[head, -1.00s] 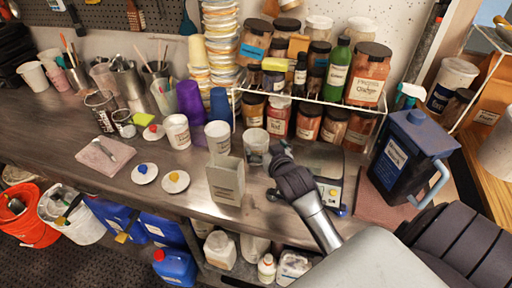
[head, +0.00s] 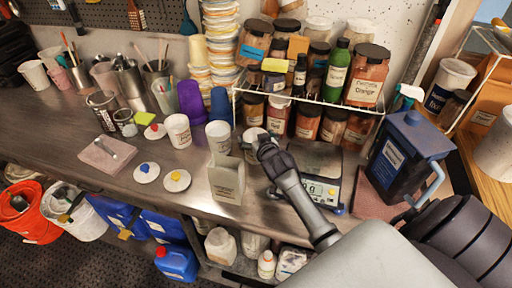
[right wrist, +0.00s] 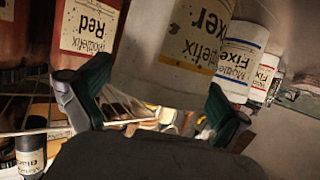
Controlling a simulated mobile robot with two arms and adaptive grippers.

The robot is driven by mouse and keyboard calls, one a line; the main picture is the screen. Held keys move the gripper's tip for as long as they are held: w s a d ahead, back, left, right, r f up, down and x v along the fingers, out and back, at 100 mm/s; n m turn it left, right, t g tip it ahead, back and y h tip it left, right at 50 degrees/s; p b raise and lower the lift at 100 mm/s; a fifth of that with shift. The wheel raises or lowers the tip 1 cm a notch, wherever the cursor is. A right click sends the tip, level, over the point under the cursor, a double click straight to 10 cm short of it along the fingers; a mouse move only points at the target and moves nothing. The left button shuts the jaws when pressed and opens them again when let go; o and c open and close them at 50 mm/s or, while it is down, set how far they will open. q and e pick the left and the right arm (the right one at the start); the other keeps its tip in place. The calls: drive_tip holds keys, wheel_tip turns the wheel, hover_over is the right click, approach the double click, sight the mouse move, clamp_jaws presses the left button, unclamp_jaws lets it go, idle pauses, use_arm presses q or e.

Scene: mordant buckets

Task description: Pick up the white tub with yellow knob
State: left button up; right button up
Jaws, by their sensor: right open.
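A white tub (head: 252,136) stands at the back of the bench, partly hidden by my right gripper (head: 262,146). In the right wrist view, a white Mottlefix Fixer tub (right wrist: 180,50) with a yellow label stripe is between the open fingers of my right gripper (right wrist: 155,108); I cannot tell whether they touch it. A flat white disc with a yellow knob (head: 176,180) lies apart on the bench. My left gripper is not in view.
Two similar white tubs (head: 178,130) (head: 218,137) stand to the left. A grey carton (head: 226,180) stands in front, a scale (head: 325,190) to the right. A wire rack (head: 300,98) of jars is behind.

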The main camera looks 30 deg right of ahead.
drive_tip(key=c, duration=1.4)
drive_tip(key=shift+o, duration=0.2)
drive_tip(key=shift+r, duration=0.1)
